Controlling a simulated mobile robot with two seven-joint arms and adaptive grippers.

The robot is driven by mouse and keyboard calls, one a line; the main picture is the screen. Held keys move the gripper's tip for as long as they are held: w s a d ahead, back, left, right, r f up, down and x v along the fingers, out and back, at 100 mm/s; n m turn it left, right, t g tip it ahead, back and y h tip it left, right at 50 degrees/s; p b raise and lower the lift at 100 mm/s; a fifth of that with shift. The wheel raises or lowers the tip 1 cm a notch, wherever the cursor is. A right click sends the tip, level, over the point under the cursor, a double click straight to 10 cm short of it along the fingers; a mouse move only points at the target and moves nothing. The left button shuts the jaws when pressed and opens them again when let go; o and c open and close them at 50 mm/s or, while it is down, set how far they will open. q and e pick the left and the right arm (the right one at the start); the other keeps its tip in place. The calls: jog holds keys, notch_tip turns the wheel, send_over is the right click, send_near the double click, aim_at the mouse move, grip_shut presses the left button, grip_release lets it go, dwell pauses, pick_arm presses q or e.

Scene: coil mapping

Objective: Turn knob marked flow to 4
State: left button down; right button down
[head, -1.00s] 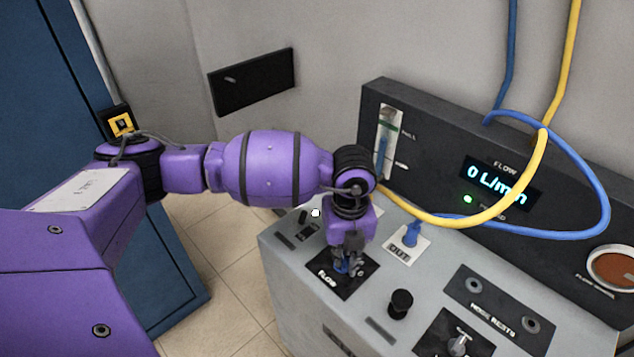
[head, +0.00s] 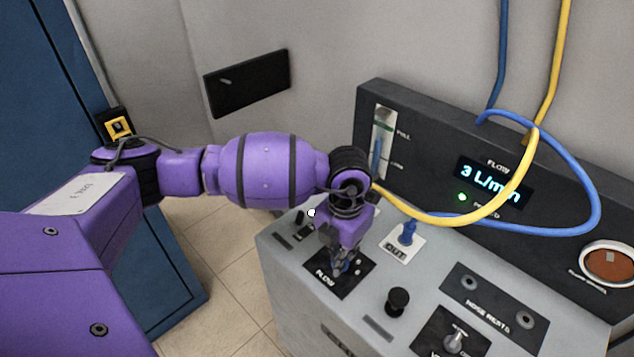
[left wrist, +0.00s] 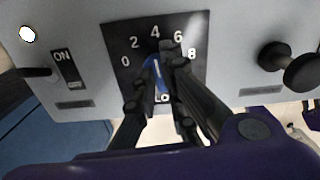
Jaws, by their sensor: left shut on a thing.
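The FLOW dial plate (head: 322,275) is black and lies on the top of the grey console. In the left wrist view the dial plate (left wrist: 119,39) shows the marks 0, 2, 4, 6 and 8 around a blue knob (left wrist: 155,70). The blue knob's upper end is near the 4; its exact pointing is partly hidden by the fingers. My left gripper (head: 345,268) is shut on the blue knob; its dark fingers (left wrist: 163,78) flank the knob in the left wrist view. The display (head: 490,182) reads 3 L/min. My right gripper is not in view.
A black knob (head: 398,300) stands right of the dial plate, with a grey valve handle (head: 455,338) beyond it. A blue hose (head: 560,150) and a yellow hose (head: 530,170) loop over the console. An ON switch (left wrist: 63,67) lies left of the dial in the wrist view.

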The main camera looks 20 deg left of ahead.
pick_arm(q)
jog(key=shift+w+r+m, duration=0.1)
jog(key=shift+r+m, duration=0.05)
jog(key=shift+m, duration=0.45)
jog(key=c, duration=1.8)
grip_release()
notch_tip(320, 180, up, 12)
